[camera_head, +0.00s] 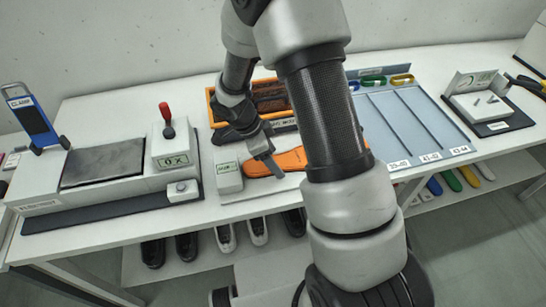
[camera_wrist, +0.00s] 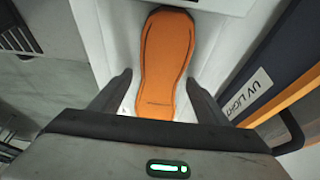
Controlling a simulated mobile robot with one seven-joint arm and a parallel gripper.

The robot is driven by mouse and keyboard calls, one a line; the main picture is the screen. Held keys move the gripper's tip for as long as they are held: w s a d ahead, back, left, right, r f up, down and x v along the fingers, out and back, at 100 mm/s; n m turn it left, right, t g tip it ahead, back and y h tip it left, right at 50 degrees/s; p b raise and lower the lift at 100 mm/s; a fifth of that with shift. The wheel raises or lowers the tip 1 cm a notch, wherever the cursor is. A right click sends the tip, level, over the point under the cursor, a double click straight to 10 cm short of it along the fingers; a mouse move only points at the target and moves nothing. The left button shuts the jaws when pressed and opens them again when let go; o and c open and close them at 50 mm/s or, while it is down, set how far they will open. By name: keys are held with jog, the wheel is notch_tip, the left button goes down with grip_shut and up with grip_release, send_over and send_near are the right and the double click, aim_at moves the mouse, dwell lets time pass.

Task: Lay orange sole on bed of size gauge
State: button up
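The orange sole (camera_head: 290,161) lies flat on a pale, narrow bed (camera_head: 262,190) near the front middle of the bench, which seems to be the size gauge. A small block with a green label (camera_head: 228,176) stands at its left end. In the wrist view the sole (camera_wrist: 166,55) lies lengthwise on the pale bed (camera_wrist: 122,30), its near end between the fingers. My gripper (camera_head: 268,168) is low over the sole; in the wrist view my gripper (camera_wrist: 160,80) has its fingers spread on either side of it. My arm hides part of the sole's right end.
An orange-edged UV light box (camera_head: 268,98) stands just behind the sole; its label side (camera_wrist: 250,90) is close at right in the wrist view. A press-like machine (camera_head: 105,165) stands left. A blue-grey sorting tray (camera_head: 400,118) and a dial device (camera_head: 485,105) stand right.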

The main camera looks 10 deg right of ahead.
jog(key=shift+r, duration=0.1)
jog(key=v, duration=1.7)
jog(key=shift+r, duration=0.25)
